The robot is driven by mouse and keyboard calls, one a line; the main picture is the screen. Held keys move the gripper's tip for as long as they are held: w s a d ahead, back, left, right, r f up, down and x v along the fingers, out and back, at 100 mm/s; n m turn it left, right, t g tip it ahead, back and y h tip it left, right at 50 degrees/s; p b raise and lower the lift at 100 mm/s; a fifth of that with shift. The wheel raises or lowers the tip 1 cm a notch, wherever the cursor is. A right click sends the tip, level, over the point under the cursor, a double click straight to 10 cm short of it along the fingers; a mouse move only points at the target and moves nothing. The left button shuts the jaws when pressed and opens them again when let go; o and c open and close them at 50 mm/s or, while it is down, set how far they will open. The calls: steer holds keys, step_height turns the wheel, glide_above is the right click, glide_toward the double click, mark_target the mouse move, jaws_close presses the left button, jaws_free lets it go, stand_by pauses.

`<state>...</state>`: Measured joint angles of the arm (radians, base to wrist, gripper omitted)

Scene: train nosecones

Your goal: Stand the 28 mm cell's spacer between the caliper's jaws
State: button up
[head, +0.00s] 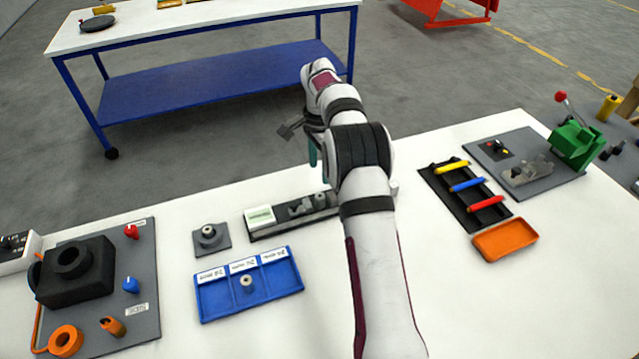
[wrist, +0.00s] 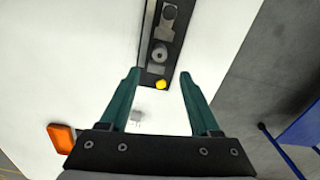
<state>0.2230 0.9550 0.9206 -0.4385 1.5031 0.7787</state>
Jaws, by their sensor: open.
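The blue three-cell tray (head: 213,308) is in front of the caliper in the head view. A small pale spacer (head: 246,281) with a dark hole is in its middle cell; the other two cells look empty. The cell labels are too small to read surely. The caliper (head: 303,208) lies on a dark base left of my arm; it also shows in the wrist view (wrist: 162,40), with a round grey part and a yellow knob. I cannot tell what stands between its jaws. My gripper (wrist: 160,73) is open above the table, its fingertips either side of the caliper's yellow end.
A grey plate (head: 223,246) with a round part stands behind the tray. Left is a board (head: 145,300) with a black block and coloured knobs. Right are a dark rack (head: 458,212) of coloured rods, an orange tray (head: 505,252) and a green press (head: 575,145).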

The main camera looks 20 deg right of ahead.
steer(key=s+a+r+n+y, duration=0.1)
steer(key=s+a+r+n, duration=0.2)
steer(key=s+a+r, duration=0.35)
steer(key=s+a+r+n, duration=0.35)
steer(key=s+r, duration=0.35)
steer(key=s, duration=0.5)
steer(key=s+a+f+n, duration=0.2)
steer(key=s, duration=0.8)
steer(key=s+a+f+n, duration=0.2)
steer(key=s+a, duration=0.1)
steer(key=s, duration=0.8)
steer(key=shift+a+f+y, duration=0.2)
steer(key=shift+f+y, duration=0.05)
steer(key=shift+y, duration=0.15)
